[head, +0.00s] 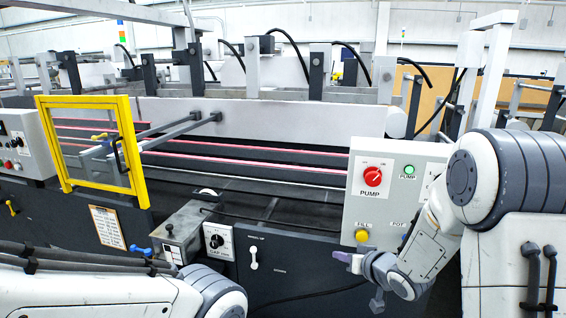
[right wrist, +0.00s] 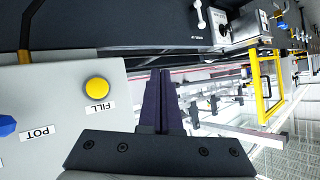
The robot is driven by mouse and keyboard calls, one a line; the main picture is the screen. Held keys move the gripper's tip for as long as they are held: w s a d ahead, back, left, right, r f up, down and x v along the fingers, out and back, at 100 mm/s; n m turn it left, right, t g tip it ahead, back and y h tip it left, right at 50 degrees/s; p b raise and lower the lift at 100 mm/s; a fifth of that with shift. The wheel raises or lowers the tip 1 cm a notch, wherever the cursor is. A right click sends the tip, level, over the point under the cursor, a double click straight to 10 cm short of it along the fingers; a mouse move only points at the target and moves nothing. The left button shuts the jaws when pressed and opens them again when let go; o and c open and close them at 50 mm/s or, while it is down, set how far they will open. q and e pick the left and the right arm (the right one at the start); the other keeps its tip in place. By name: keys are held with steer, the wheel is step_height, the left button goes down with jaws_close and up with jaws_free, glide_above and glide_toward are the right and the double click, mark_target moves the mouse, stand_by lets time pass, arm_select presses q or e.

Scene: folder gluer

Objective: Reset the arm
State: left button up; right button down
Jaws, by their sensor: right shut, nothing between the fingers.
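My right arm reaches in from the right in the head view. Its gripper (head: 345,257) is shut and empty, just below the yellow fill button (head: 361,237) of the grey pump control box (head: 354,205). In the right wrist view the two dark fingers (right wrist: 162,75) lie together with nothing between them. The yellow button (right wrist: 97,88) is to their left there, apart from them. The box also carries a red rotary knob (head: 372,177) and a green button (head: 408,171). My left arm shows at the lower left of the head view, but its gripper is out of view.
A yellow-framed guard (head: 136,150) stands at the left, near another control box (head: 24,142). A cap dial (head: 217,241) sits at the machine's lower front. The machine's dark front (head: 290,262) lies left of my right gripper.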

steer(key=s+a+r+n+g+h, duration=0.1)
steer(key=s+a+n+g, duration=0.1)
steer(key=s, duration=0.9)
steer(key=s+a+r+n+g+h+p, duration=0.1)
steer(key=s+a+g, duration=0.4)
steer(key=s, duration=0.7)
steer(key=s+a+r+n+g+h+p, duration=0.1)
steer(key=s+a+r+n+g, duration=0.2)
steer(key=s, duration=0.8)
steer(key=shift+s+a+r+n+g+h, duration=0.3)
steer(key=shift+s+a+g, duration=0.1)
steer(key=shift+a+g, duration=0.4)
steer(key=shift+a, duration=0.2)
